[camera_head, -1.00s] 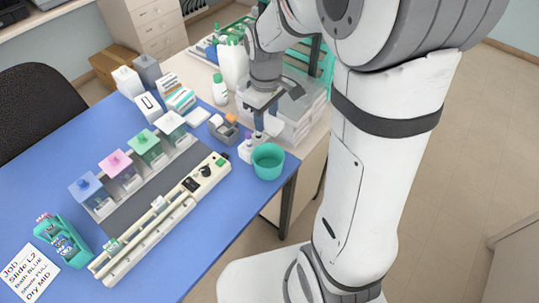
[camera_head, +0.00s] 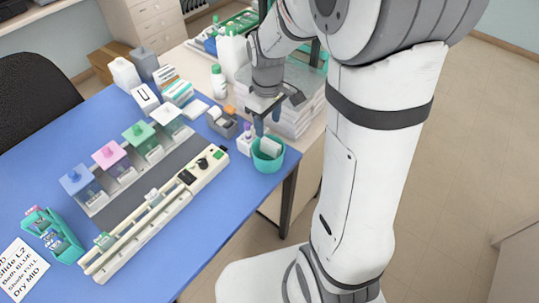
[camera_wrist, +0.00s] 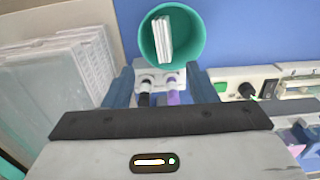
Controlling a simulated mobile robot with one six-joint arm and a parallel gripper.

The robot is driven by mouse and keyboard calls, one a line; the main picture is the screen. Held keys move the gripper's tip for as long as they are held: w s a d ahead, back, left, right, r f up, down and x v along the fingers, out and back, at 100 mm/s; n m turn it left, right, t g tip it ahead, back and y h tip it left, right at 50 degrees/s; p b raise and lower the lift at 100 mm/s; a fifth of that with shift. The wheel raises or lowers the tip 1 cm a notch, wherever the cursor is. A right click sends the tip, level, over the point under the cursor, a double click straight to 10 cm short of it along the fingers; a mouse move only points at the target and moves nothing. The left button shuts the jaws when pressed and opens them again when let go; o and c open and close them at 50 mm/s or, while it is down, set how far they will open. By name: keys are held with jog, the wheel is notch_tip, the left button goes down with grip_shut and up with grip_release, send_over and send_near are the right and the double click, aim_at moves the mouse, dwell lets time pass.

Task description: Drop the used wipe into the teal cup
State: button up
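The teal cup (camera_head: 268,164) stands near the right edge of the blue table. The used wipe (camera_head: 271,147), a white folded piece, is inside the cup, its top near the rim. In the wrist view the wipe (camera_wrist: 163,40) lies within the round mouth of the cup (camera_wrist: 191,52), clear of the fingers. My gripper (camera_head: 268,125) is just above and behind the cup in the head view. Its blue fingers are spread apart with nothing between them, as the wrist view of the gripper (camera_wrist: 162,85) shows.
Small bottles with dark and purple caps (camera_wrist: 160,82) stand close beside the cup, below my fingers. A grey dispenser (camera_head: 222,123) and a cream staining rail (camera_head: 160,205) are to the left. Clear stacked boxes (camera_head: 298,105) stand behind.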

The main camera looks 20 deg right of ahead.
jog(key=shift+o, duration=1.2)
notch_tip(320, 180, up, 8)
jog(key=shift+b, duration=0.3)
jog(key=s+d+r+m+t, duration=0.1)
jog(key=s+m+t, duration=0.2)
jog(key=s+m, duration=0.4)
jog(key=s, duration=0.8)
jog(key=shift+s, duration=0.2)
